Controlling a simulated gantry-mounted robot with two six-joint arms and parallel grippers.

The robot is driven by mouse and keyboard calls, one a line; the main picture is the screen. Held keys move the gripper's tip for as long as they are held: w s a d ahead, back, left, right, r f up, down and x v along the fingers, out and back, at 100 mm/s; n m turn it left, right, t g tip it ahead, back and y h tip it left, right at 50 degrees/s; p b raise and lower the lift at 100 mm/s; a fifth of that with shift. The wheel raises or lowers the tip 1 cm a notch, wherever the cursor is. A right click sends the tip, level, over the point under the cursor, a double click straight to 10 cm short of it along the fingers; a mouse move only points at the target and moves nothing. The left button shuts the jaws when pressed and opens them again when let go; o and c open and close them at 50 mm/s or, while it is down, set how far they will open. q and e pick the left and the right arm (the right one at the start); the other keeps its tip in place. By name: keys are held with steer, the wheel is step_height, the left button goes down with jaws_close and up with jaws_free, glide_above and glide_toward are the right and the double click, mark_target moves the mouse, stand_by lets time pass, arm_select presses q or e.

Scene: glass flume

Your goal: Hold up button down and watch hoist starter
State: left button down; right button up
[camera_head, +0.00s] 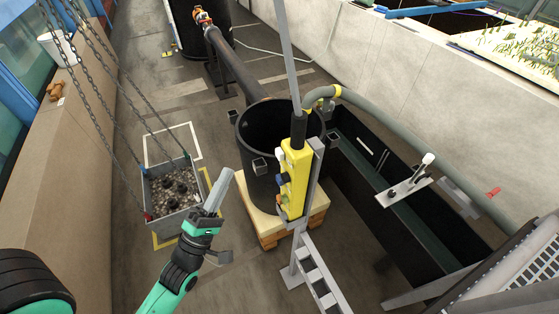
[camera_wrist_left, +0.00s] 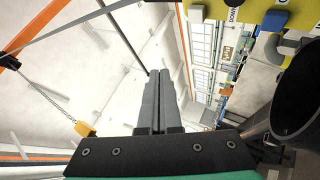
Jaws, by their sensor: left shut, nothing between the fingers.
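The yellow push-button pendant (camera_head: 295,180) hangs upright in front of the black tub, with dark and blue buttons along its left side. In the left wrist view part of the pendant (camera_wrist_left: 238,8) shows at the top right edge, with white, blue and dark buttons. I cannot tell which button is up. My left gripper (camera_head: 226,177) is shut and empty, left of the pendant and apart from it. Its two fingers (camera_wrist_left: 160,75) lie together in the left wrist view. I cannot make out the hoist starter. My right gripper is not in view.
A grey skip of stones (camera_head: 150,216) hangs on chains (camera_head: 102,88) left of my gripper. The black tub (camera_head: 250,135) stands on a wooden pallet (camera_head: 262,228) behind the pendant. A grey post and ladder (camera_head: 318,275) stand below it. A dark trough (camera_head: 400,225) lies to the right.

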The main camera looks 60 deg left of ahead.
arm_select(q)
steer(key=shift+w+r, duration=0.1)
steer(key=shift+r, duration=0.05)
steer(key=p, duration=0.4)
glide_toward(276, 152)
steer(key=w+a+r, duration=0.1)
steer(key=a+r, duration=0.2)
steer(key=r, duration=0.1)
steer(key=shift+w, duration=0.95)
stand_by(0.9)
steer(key=shift+w, duration=0.4)
steer(key=shift+w+d+b, duration=0.1)
steer(key=shift+w+b, duration=0.25)
steer(key=shift+w, duration=0.3)
stand_by(3.8)
